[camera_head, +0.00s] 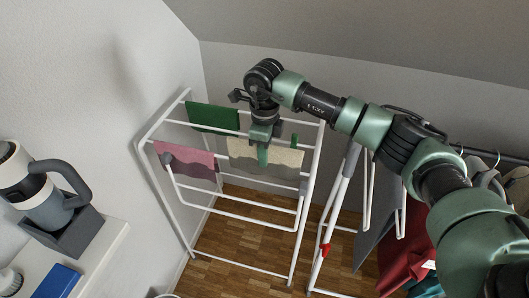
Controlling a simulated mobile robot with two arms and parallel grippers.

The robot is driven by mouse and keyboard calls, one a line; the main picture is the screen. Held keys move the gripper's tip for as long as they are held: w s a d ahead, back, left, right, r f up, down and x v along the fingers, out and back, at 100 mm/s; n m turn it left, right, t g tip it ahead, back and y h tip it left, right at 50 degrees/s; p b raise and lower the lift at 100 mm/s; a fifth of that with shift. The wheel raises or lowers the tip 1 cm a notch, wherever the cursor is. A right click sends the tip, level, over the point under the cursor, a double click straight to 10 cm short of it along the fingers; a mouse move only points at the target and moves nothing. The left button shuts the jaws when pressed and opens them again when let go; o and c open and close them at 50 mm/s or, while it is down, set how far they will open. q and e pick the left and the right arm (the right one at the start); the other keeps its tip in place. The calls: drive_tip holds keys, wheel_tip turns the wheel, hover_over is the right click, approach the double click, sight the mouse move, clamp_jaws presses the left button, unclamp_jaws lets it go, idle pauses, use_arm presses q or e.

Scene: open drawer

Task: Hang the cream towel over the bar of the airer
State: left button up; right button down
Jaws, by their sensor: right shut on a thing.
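The cream towel (283,161) hangs at a bar on the right half of the white airer (308,166), with its lower edge wavy. My right gripper (263,155) is over the towel's upper part, pointing down, and is shut on it. The gripper covers part of the towel and the bar, so I cannot tell how far the towel passes behind the bar. My left gripper is not in view.
A green towel (213,117) and a pink towel (188,161) hang on the airer left of the cream one. A white folding frame (333,205) and hanging clothes (405,255) stand at right. A shelf (103,254) at left bears a grey appliance (45,193) and a blue box (57,281).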

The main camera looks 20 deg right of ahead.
sight(265, 171)
drive_tip(key=shift+f+b, duration=2.55)
drive_tip(key=shift+f, duration=1.1)
drive_tip(key=c, duration=1.2)
unclamp_jaws()
drive_tip(key=shift+c, duration=0.2)
wheel_tip(265, 171, up, 8)
drive_tip(key=shift+f+b, duration=0.1)
drive_tip(key=shift+b, duration=0.4)
drive_tip(key=shift+s, duration=0.1)
